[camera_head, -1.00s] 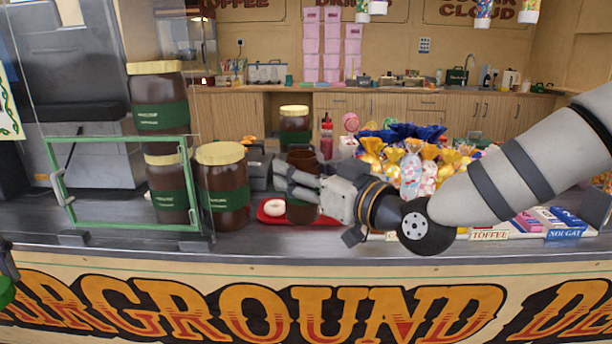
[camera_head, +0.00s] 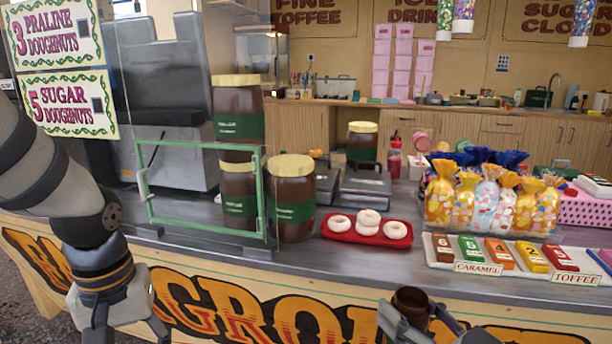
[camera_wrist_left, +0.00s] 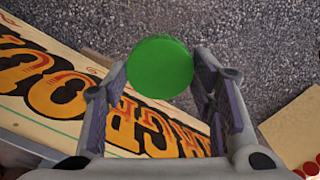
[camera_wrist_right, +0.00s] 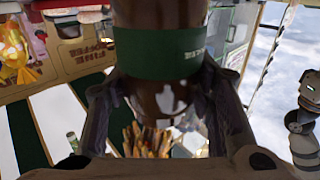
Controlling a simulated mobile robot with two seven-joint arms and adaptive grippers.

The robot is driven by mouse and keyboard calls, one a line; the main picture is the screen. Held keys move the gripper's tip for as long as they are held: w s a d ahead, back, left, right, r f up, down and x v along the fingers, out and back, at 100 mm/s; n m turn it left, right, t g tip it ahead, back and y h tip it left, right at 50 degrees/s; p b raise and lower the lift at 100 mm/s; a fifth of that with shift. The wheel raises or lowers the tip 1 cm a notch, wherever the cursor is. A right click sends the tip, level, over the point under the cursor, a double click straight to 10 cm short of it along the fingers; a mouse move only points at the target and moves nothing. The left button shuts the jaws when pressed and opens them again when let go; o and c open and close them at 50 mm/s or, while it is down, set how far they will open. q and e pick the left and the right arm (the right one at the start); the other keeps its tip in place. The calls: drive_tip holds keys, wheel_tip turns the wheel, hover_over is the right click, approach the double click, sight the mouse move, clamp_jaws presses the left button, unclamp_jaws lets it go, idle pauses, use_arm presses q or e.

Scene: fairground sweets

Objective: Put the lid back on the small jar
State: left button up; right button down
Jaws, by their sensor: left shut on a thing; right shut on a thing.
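The small jar (camera_head: 412,304) is brown glass with an open, uncovered mouth. My right gripper (camera_head: 421,326) is shut on it and holds it in front of the counter, low in the head view. In the right wrist view the jar (camera_wrist_right: 165,52) shows its green label between the fingers. A round green lid (camera_wrist_left: 160,67) is between the fingers of my left gripper (camera_wrist_left: 163,85), which is shut on it. In the head view my left gripper (camera_head: 122,325) is at the lower left, and the lid is hidden there. Lid and jar are well apart.
The counter edge and painted front panel (camera_head: 235,305) lie behind both grippers. Large yellow-lidded jars (camera_head: 294,195), a red tray (camera_head: 345,234) of doughnuts and a green-framed glass screen (camera_head: 143,190) stand on the counter. Sweet bags (camera_head: 440,203) stand to the right.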

use_arm(q)
drive_tip(key=s+d+f+m, duration=0.2)
drive_tip(key=s+d+m, duration=0.1)
drive_tip(key=d+m, duration=0.1)
drive_tip(key=shift+s+d+f, duration=0.35)
use_arm(e)
drive_tip(key=s+d+f, duration=0.1)
drive_tip(key=s+f, duration=0.1)
drive_tip(key=s, duration=0.4)
drive_tip(key=shift+d, duration=0.15)
drive_tip(key=shift+f, duration=0.1)
drive_tip(key=w+a+f+n+g+y, duration=0.1)
drive_tip(key=a+n+g+y, duration=0.7)
drive_tip(key=a, duration=0.4)
drive_tip(key=shift+w+a+f+g, duration=0.4)
drive_tip(key=shift+g, duration=0.3)
use_arm(q)
drive_tip(key=w+d+r+m, duration=0.2)
drive_tip(key=d+r, duration=0.4)
drive_tip(key=d, duration=0.5)
drive_tip(key=w+d+r+m, duration=0.3)
drive_tip(key=d+r, duration=0.3)
drive_tip(key=d, duration=0.5)
drive_tip(key=shift+w+d+r+m, duration=0.3)
drive_tip(key=shift+r+m, duration=0.1)
drive_tip(key=shift+m, duration=0.4)
